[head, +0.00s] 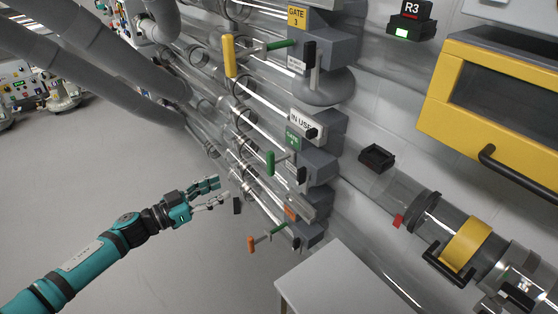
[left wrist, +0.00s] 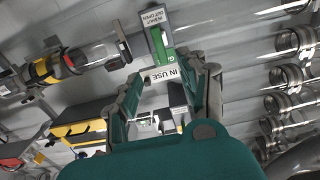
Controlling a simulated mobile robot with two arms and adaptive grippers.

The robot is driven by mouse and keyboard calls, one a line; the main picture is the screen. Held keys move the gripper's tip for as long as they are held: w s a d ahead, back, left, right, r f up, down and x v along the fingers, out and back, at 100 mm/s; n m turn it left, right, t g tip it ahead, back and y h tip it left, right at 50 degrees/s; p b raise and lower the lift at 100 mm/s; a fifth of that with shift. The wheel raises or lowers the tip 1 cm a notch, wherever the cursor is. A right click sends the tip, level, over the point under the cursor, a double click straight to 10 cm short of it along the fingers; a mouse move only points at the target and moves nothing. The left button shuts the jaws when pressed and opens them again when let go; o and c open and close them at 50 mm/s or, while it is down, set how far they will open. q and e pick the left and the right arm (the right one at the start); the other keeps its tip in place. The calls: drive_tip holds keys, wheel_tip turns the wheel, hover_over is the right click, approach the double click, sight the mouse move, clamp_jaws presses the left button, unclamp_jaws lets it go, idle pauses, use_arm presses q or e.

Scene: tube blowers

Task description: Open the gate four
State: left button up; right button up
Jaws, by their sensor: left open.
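The yellow-labelled gate box (head: 322,45) reads GATE 3 and has a lever with a yellow handle (head: 229,56). Below it is a gate with a green label (head: 293,138), its number too small to read surely, an IN USE sign (head: 302,122) and a green-handled lever (head: 270,163). Its IN USE sign (left wrist: 162,74) also shows in the left wrist view, between the fingers. Lower is a gate with an orange-handled lever (head: 251,244). My left gripper (head: 222,192) is open and empty, left of and below the green handle, apart from it. My right gripper is not in view.
Clear tubes run behind the gate boxes. A grey table (head: 350,285) stands at the bottom. A yellow cabinet (head: 490,130) with a black handle and a tube end with a yellow band (head: 466,245) are at the right.

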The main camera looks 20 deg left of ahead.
sight(268, 166)
use_arm(q)
drive_tip(key=b+x, duration=0.3)
drive_tip(key=x, duration=1.2)
drive_tip(key=shift+w+d+b, duration=0.15)
drive_tip(key=shift+d+b, duration=0.15)
drive_tip(key=shift+b, duration=0.1)
drive_tip(key=shift+w+d, duration=0.25)
drive_tip(key=shift+w, duration=0.1)
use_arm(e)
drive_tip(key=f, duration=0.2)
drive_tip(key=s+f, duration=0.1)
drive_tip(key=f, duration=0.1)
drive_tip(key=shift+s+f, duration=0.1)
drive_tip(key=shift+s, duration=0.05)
use_arm(q)
clamp_jaws()
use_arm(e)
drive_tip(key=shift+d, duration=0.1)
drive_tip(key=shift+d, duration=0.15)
